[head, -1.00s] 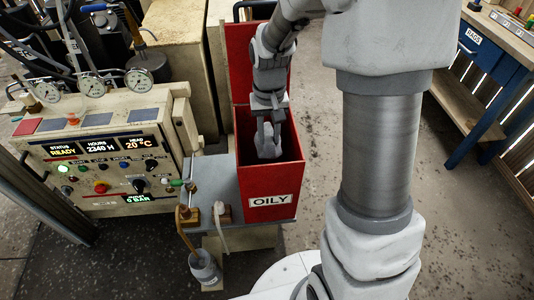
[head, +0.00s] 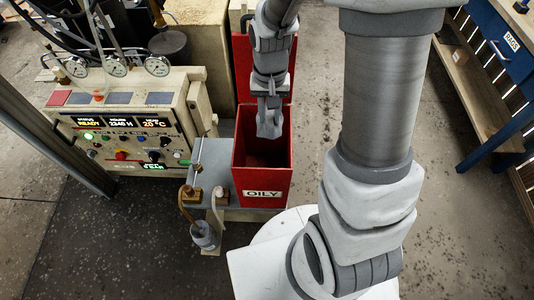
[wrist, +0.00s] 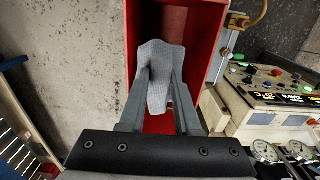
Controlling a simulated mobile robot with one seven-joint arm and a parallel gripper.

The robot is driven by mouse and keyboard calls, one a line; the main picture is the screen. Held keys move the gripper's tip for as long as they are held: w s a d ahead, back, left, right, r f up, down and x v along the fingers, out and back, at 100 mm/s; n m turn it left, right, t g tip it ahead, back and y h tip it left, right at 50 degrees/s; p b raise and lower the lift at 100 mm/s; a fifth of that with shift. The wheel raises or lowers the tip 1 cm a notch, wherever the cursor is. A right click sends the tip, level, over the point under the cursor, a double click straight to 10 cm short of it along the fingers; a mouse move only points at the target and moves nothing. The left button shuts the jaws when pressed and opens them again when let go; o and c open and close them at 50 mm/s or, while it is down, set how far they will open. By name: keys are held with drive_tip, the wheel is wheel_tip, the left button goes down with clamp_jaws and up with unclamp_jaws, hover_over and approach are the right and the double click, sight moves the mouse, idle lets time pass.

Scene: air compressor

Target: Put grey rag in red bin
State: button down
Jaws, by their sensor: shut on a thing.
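The red bin (head: 278,179) is an open-topped box with an "OILY" label on its front and a raised red lid or panel behind it. My gripper (head: 269,108) points down over the back part of the bin's opening. It is shut on the grey rag (head: 270,124), which hangs from the fingertips. In the wrist view my gripper (wrist: 160,86) has the rag (wrist: 158,75) between its fingers, with the red bin (wrist: 203,45) behind it. I cannot tell whether the rag's lower end is below the rim.
A compressor control panel (head: 125,140) with gauges and lit displays stands to the left. A grey ledge (head: 215,160) with a hanging cup (head: 204,236) adjoins the bin. A blue bench (head: 510,120) with a "RAGS" drawer is at the right. The floor (head: 400,130) between is clear.

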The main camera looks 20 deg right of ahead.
drive_tip(key=shift+f+b, duration=2.3)
drive_tip(key=shift+f, duration=0.55)
drive_tip(key=c, duration=0.5)
unclamp_jaws()
drive_tip(key=shift+c, duration=0.2)
drive_tip(key=shift+r, duration=0.1)
wheel_tip(320, 180, up, 17)
drive_tip(key=p, duration=0.2)
drive_tip(key=shift+r, duration=0.15)
drive_tip(key=shift+s+r, duration=0.1)
